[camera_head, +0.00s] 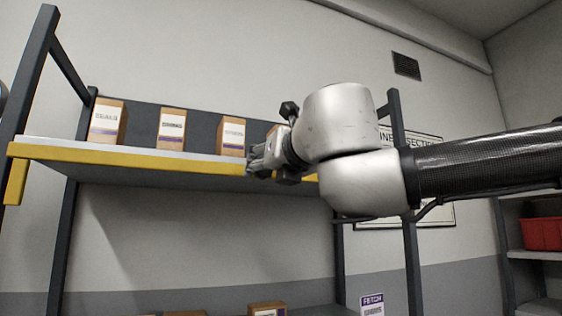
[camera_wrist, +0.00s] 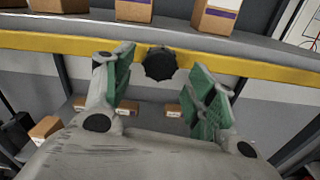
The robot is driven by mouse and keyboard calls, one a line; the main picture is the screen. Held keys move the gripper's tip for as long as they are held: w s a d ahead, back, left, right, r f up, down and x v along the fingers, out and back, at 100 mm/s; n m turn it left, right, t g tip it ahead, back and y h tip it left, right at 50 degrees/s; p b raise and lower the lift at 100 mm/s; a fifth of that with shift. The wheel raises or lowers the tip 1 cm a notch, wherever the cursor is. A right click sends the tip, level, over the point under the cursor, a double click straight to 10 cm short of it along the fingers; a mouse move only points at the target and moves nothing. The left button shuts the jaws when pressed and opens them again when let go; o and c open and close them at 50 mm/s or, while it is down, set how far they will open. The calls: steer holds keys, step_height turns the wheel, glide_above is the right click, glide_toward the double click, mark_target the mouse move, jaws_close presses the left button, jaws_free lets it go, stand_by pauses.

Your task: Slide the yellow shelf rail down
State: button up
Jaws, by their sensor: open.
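The yellow shelf rail (camera_head: 110,157) runs along the front edge of the upper shelf in the head view. It also crosses the upper part of the wrist view (camera_wrist: 60,43). A dark round knob (camera_wrist: 160,64) sits at the rail in the wrist view. My gripper (camera_head: 262,158) is at the rail's right part in the head view, and my arm hides the rail's right end. In the wrist view my gripper (camera_wrist: 163,90) is open, with its green-padded fingers on either side of the knob and nothing held. I cannot tell whether the fingers touch the rail.
Several labelled boxes (camera_head: 172,128) stand on the upper shelf (camera_head: 55,142). More boxes (camera_head: 268,308) sit on a lower shelf. Dark uprights (camera_head: 62,230) frame the rack. A red bin (camera_head: 542,233) is at the far right. The space below the upper shelf looks clear.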

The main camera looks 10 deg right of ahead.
steer(key=v, duration=0.8)
stand_by(0.4)
steer(key=w+d+f+m+g+h, duration=0.15)
steer(key=d+f+m+g, duration=0.3)
steer(key=f+m, duration=0.65)
steer(key=d+f+m+g+h, duration=0.2)
steer(key=d+f+m+g, duration=0.45)
steer(key=f, duration=0.85)
steer(key=s+d+f+m+g, duration=0.1)
steer(key=s+d+f+m, duration=0.2)
steer(key=d+f+m, duration=0.4)
steer(key=s+d+f+m+g+h, duration=0.1)
steer(key=s+d+f+m, duration=0.3)
steer(key=d+f+m, duration=0.3)
steer(key=d+m, duration=0.4)
steer(key=m, duration=0.2)
steer(key=shift+d, duration=0.4)
steer(key=shift+s+h, duration=0.1)
steer(key=shift+h, duration=0.15)
